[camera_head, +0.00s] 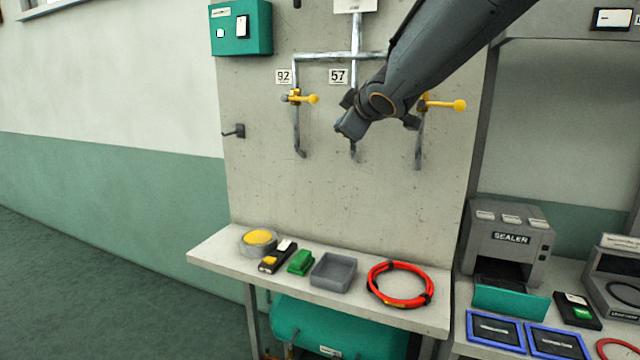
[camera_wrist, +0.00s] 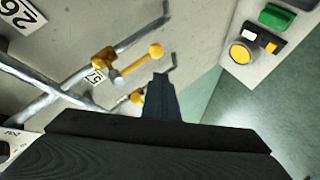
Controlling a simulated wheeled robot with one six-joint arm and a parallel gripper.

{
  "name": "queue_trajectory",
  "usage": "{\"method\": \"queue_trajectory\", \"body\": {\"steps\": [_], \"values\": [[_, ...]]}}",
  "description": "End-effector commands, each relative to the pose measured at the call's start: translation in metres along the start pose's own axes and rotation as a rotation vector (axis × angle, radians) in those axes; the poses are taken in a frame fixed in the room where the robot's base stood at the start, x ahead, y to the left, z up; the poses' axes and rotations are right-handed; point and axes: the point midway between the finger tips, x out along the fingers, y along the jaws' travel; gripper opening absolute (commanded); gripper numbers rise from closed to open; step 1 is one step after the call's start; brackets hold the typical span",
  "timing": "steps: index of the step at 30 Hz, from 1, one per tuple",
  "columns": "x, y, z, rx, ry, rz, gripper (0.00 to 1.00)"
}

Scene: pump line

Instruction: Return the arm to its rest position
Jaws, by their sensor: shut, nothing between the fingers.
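My arm (camera_head: 440,50) reaches in from the upper right in the head view, bent at the wrist. My gripper (camera_head: 345,128) hangs in front of the grey panel (camera_head: 300,195), over the middle pipe below the 57 tag (camera_head: 338,76). In the wrist view my gripper (camera_wrist: 168,98) shows as a dark narrow shape, shut and empty. A yellow-handled valve (camera_head: 299,97) is left of my gripper and another (camera_head: 440,104) is right of it, partly behind my arm. I cannot tell whether the gripper touches the middle pipe, since my wrist covers it.
A shelf (camera_head: 210,257) below holds a yellow-topped round button (camera_head: 257,240), a small switch box, a green block, a grey tray (camera_head: 334,271) and a red cable coil (camera_head: 400,285). A sealer machine (camera_head: 508,240) stands on the right bench. The wall and floor at left are clear.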

Motion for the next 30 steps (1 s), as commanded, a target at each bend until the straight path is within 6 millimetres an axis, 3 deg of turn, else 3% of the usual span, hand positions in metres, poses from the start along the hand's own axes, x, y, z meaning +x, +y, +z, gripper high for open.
{"method": "queue_trajectory", "body": {"steps": [1, 6, 11, 15, 18, 22, 25, 30], "values": [[-0.003, -0.017, 0.033, 0.071, -0.074, -0.022, 0.00], [-0.025, -0.078, 0.132, 0.307, -0.320, -0.091, 0.00], [-0.066, -0.147, 0.209, 0.521, -0.552, -0.161, 0.00], [-0.114, -0.211, 0.262, 0.711, -0.757, -0.220, 0.00], [-0.151, -0.254, 0.287, 0.832, -0.891, -0.260, 0.00], [-0.190, -0.296, 0.304, 0.953, -1.022, -0.299, 0.00], [-0.208, -0.315, 0.308, 1.008, -1.082, -0.318, 0.00], [-0.218, -0.325, 0.310, 1.039, -1.114, -0.327, 0.00]]}}
